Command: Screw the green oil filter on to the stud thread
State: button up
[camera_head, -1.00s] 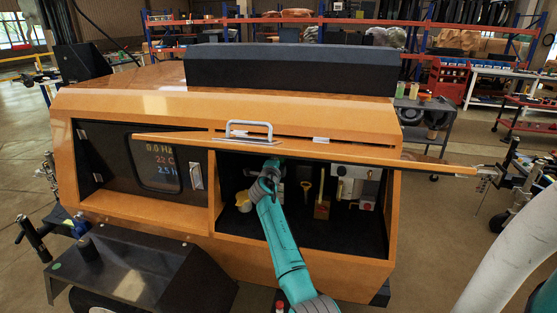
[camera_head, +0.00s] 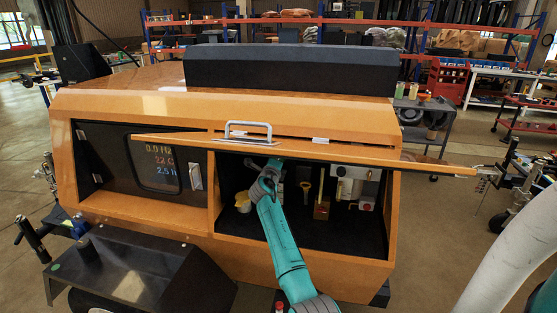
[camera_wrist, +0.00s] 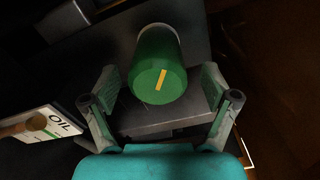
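The green oil filter (camera_wrist: 159,65) is a green cylinder with a yellow stripe on its end face, in the upper middle of the wrist view. A paler band shows at its far end; the stud thread is not visible. My gripper (camera_wrist: 160,74) is open, with one finger on each side of the filter and dark gaps between. No clear contact shows. In the head view my arm reaches into the right compartment of the orange housing (camera_head: 150,105), and the filter cannot be made out there.
The raised orange door (camera_head: 360,155) hangs over the compartment opening. A yellow-handled dipstick (camera_head: 305,187) and a pale block with fittings (camera_head: 357,183) are right of my arm.

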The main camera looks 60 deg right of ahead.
jog(key=shift+f, duration=0.1)
jog(key=n, duration=0.4)
jog(key=shift+a, duration=0.1)
jog(key=n, duration=0.4)
jog(key=shift+n, duration=0.3)
jog(key=n, duration=0.9)
jog(key=shift+n, duration=0.3)
jog(key=n, duration=1.2)
jog(key=shift+n, duration=0.4)
dwell(0.4)
